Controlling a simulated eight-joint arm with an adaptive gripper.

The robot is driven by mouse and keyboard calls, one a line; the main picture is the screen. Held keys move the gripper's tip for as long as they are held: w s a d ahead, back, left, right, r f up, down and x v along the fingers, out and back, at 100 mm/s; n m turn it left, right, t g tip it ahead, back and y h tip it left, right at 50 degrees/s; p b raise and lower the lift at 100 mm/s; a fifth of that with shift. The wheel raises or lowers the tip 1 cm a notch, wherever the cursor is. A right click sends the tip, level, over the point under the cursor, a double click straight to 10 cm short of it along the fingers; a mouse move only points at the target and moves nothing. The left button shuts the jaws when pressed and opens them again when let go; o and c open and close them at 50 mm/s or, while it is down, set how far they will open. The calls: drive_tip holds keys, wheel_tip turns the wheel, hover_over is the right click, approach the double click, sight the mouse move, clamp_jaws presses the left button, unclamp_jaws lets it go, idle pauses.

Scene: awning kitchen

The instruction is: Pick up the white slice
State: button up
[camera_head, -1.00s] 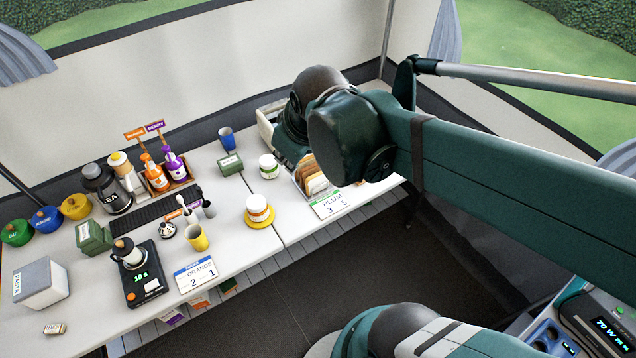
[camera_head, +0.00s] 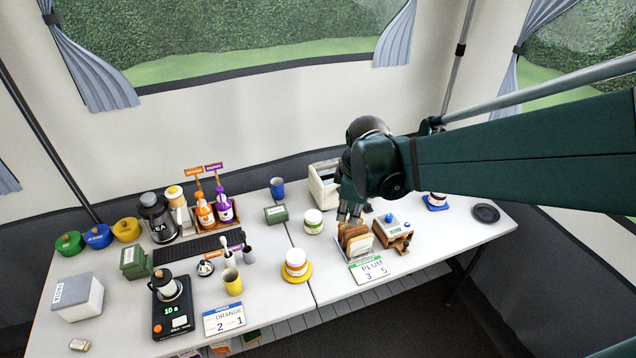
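A rack (camera_head: 373,253) of upright bread slices stands on the table behind the PLUM card. Its slices are brown and tan, and the front one is a paler slice (camera_head: 362,246). It is too small to tell for sure whether this is the white slice. My gripper (camera_head: 350,215) points down just above and behind the rack's back left end. Its two fingertips look apart with nothing seen between them. My arm comes in from the right and hides part of the table behind the rack.
The PLUM card (camera_head: 370,270) lies in front. The table's right part is mostly clear.

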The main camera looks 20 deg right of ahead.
sight(362, 237)
drive_tip(key=w+d+f+n+g, duration=0.1)
drive_tip(key=d+f+n, duration=0.1)
drive_tip(key=f, duration=0.2)
drive_tip(key=w+d+f+n+g, duration=0.1)
drive_tip(key=w+d+f+n, duration=0.1)
drive_tip(key=d+f, duration=0.1)
drive_tip(key=w+d+f+n, duration=0.1)
drive_tip(key=d+f+n, duration=0.1)
drive_tip(key=f, duration=0.3)
drive_tip(key=shift+w+d+f+n+g, duration=0.15)
drive_tip(key=shift+d+f+n+g, duration=0.1)
drive_tip(key=shift+d+n+g, duration=0.2)
drive_tip(key=shift+f, duration=0.1)
drive_tip(key=shift+f, duration=0.15)
drive_tip(key=shift+f+b, duration=0.3)
drive_tip(key=shift+f, duration=0.85)
drive_tip(key=shift+f, duration=0.15)
drive_tip(key=shift+d+f+b, duration=0.2)
drive_tip(key=shift+f+b, duration=0.35)
drive_tip(key=shift+f, duration=1.9)
drive_tip(key=shift+c, duration=0.6)
drive_tip(key=shift+c, duration=1.2)
drive_tip(key=shift+r, duration=0.1)
